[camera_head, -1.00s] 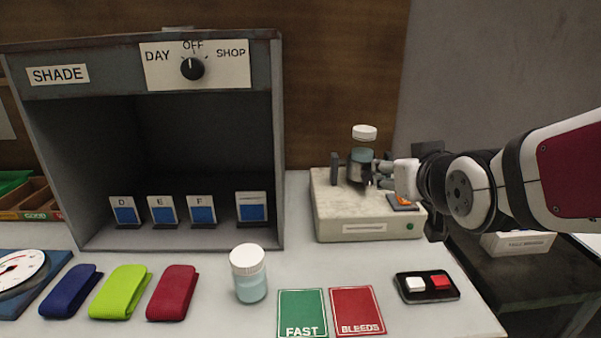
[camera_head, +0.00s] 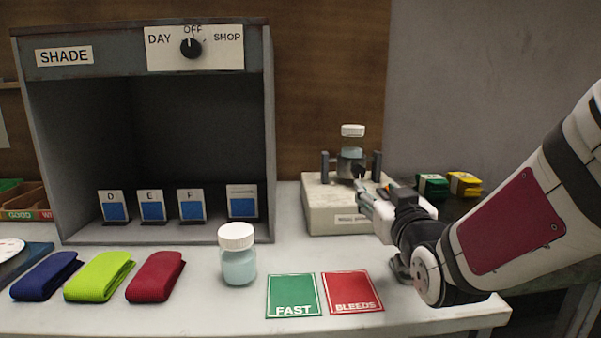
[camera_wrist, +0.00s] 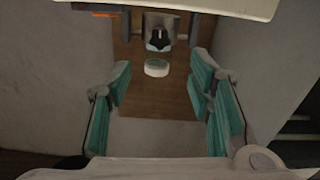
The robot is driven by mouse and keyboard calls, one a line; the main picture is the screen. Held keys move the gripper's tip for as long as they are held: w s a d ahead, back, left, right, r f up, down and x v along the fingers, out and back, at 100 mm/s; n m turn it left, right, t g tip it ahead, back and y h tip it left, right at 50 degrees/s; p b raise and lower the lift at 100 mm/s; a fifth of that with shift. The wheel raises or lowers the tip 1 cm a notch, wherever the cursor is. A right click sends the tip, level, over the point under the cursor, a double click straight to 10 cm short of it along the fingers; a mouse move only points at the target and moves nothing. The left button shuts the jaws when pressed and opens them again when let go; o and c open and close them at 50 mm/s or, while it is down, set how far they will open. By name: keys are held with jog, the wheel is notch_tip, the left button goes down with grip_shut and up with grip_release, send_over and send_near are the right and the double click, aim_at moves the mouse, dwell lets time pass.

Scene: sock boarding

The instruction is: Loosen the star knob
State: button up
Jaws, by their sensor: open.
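The star knob (camera_head: 359,172) looks like a small black knob on the front of the clamp that holds a jar (camera_head: 352,142) with a white cap upright on the pale machine (camera_head: 325,205). In the wrist view the dark knob (camera_wrist: 158,40) shows near the top, just above the white cap (camera_wrist: 157,68). My gripper (camera_head: 366,192) is in front of the machine, at its right side, pointing toward the clamp. Its teal-padded fingers (camera_wrist: 160,82) stand wide apart with nothing between them. The knob's points are too small to make out.
Another jar (camera_head: 238,255) stands on the front of the table, beside the green FAST card (camera_head: 293,296) and red BLEEDS card (camera_head: 352,292). Folded blue, lime and red socks lie at the left, below the shade box (camera_head: 155,235). Green and yellow bundles (camera_head: 465,183) lie behind my arm.

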aim_at(360, 173)
jog(key=w, duration=1.2)
jog(key=shift+w, duration=0.35)
grip_shut()
